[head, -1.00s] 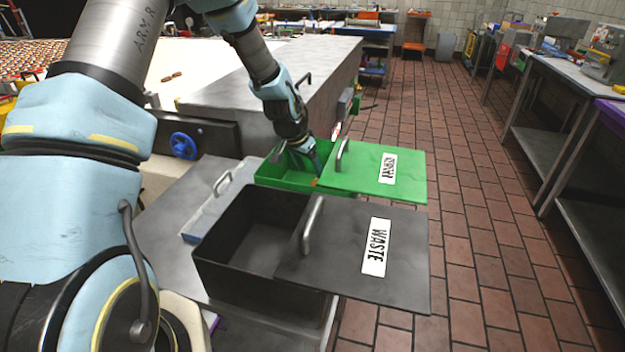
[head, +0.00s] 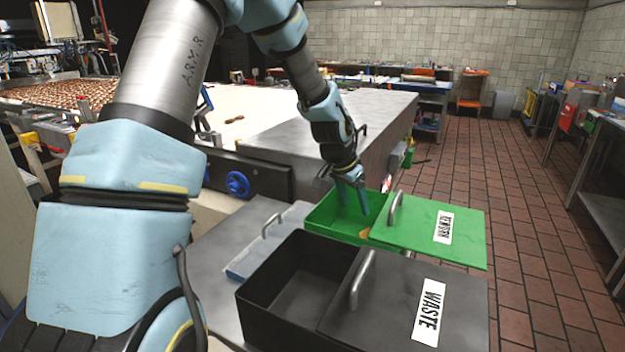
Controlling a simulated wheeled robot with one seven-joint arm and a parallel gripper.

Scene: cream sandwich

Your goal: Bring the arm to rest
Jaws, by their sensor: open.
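My arm reaches across the upper middle of the head view, bent down at the wrist. My gripper (head: 353,197) is open, its fingers pointing down at the mouth of the green bin (head: 320,222). I see nothing between the fingers. The green bin's lid (head: 470,236) is slid to the right and leaves its left part uncovered. A small orange-brown piece (head: 364,234) shows inside the green bin near the lid's edge.
A black bin (head: 262,318) with a lid marked WASTE (head: 395,300) stands nearer, its left part uncovered. A grey metal counter (head: 300,135) lies behind the green bin. The tiled floor (head: 480,165) at the right is clear.

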